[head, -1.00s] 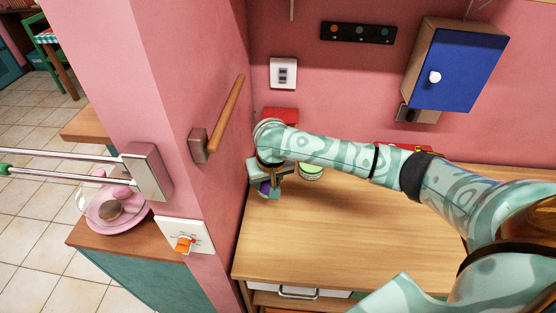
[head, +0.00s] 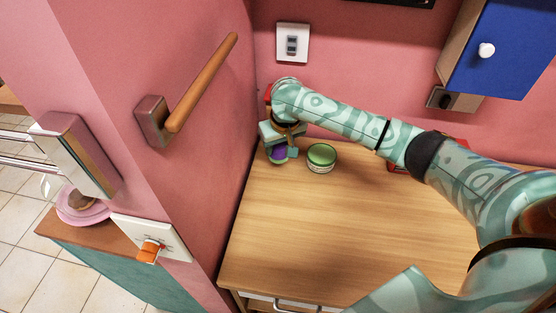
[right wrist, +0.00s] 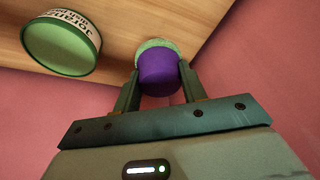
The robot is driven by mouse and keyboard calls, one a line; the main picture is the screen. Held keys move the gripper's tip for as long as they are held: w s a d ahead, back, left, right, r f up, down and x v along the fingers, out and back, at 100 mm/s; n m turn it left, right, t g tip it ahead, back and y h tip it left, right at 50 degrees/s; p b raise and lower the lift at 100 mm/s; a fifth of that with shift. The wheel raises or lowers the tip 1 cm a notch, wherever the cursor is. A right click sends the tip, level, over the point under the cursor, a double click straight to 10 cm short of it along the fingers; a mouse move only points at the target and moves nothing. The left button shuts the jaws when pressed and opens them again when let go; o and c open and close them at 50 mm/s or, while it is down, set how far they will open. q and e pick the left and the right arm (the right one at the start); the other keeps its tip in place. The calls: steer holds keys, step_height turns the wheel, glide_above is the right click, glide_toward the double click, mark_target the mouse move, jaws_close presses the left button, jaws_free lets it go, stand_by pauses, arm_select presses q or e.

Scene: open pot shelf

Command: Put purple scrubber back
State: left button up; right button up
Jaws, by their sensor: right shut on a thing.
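The purple scrubber (head: 278,154), purple with a green end, is at the far left corner of the wooden counter (head: 340,220). My right gripper (head: 280,146) is shut on it. In the right wrist view the scrubber (right wrist: 157,74) sits between the two fingers of my right gripper (right wrist: 158,92), its green end toward the counter. I cannot tell whether that end touches the wood. My left gripper is not in view.
A green-lidded round tin (head: 321,158) stands just right of the scrubber; it also shows in the right wrist view (right wrist: 58,47). The pink wall (head: 262,60) is close on the left and behind. The front middle of the counter is clear.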

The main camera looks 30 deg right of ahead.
mark_target(279, 154)
steer(key=shift+w+d+f, duration=0.25)
steer(key=shift+w+f, duration=0.15)
steer(key=shift+f, duration=0.15)
steer(key=x, duration=0.1)
steer(key=b+x, duration=0.2)
steer(key=shift+s+d+f, duration=0.1)
steer(key=shift+s+f, duration=0.1)
steer(key=shift+f, duration=0.2)
steer(key=o, duration=0.9)
steer(key=p+v, duration=0.6)
steer(key=v, duration=0.6)
